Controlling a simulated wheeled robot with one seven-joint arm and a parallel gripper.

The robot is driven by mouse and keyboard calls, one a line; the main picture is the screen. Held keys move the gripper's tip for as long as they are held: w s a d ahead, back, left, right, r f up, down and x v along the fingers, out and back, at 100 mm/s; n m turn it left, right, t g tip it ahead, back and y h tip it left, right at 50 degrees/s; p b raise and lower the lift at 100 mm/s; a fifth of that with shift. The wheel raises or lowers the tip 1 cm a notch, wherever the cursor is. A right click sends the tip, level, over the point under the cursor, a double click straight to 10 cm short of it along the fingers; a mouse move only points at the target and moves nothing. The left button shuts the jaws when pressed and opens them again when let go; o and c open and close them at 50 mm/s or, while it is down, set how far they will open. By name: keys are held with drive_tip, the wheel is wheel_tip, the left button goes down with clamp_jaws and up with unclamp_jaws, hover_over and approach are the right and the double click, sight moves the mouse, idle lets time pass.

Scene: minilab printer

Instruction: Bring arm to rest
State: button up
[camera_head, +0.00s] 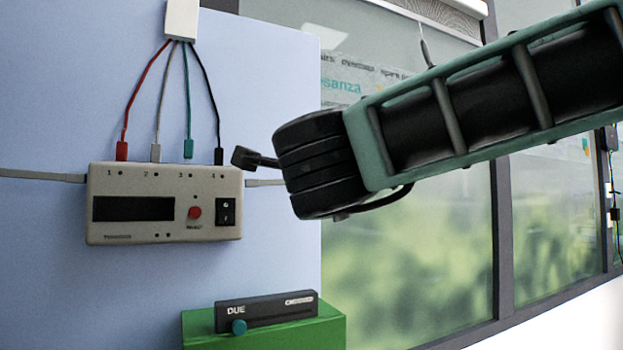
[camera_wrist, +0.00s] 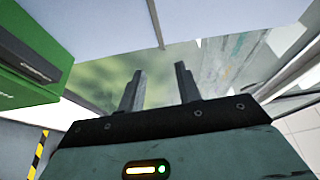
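My arm reaches in from the upper right in the head view, with its green and black links in front of the window. My gripper (camera_head: 243,157) is at its left end, partly hidden behind the dark wrist joint. One dark finger shows close to the right end of the grey device in the picture; I cannot tell whether they touch. In the wrist view, my gripper (camera_wrist: 160,75) has two dark fingers standing apart with nothing between them.
A grey device (camera_head: 150,235) with several plugged wires is on the blue panel (camera_head: 60,60). Below is a green box (camera_head: 330,335) with a black DUE slider (camera_head: 265,310). A green box (camera_wrist: 35,50) shows at left in the wrist view. Windows (camera_head: 420,270) stand behind.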

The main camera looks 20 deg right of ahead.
idle(0.3)
drive_tip(key=a+f+n+g+y+p, duration=0.1)
drive_tip(key=a+f+n+y, duration=0.35)
drive_tip(key=a+n, duration=0.2)
drive_tip(key=a+f+n+y+p, duration=0.2)
drive_tip(key=a+f+n+y, duration=0.1)
drive_tip(key=a+n+y, duration=0.35)
drive_tip(key=s+a+f+n+g+y+p, duration=0.1)
drive_tip(key=s+a+f+n+g, duration=0.15)
drive_tip(key=f+n, duration=0.2)
drive_tip(key=s+a+f+n+g+y, duration=0.2)
drive_tip(key=a+f+n+g, duration=0.1)
drive_tip(key=f, duration=0.2)
drive_tip(key=s+d+f+n+g+h+p, duration=0.1)
drive_tip(key=s+d+f+n+g+h, duration=0.2)
drive_tip(key=s+f, duration=0.5)
drive_tip(key=s+d+f+n+g+h+p, duration=0.1)
drive_tip(key=s+d+f+n+g+h, duration=0.2)
drive_tip(key=s+d+f+n+g, duration=0.3)
drive_tip(key=s+d+f+g, duration=0.1)
drive_tip(key=s, duration=0.3)
drive_tip(key=shift+s+f+p, duration=0.15)
drive_tip(key=shift+f+p, duration=0.2)
drive_tip(key=shift+f, duration=0.05)
drive_tip(key=shift+r, duration=0.15)
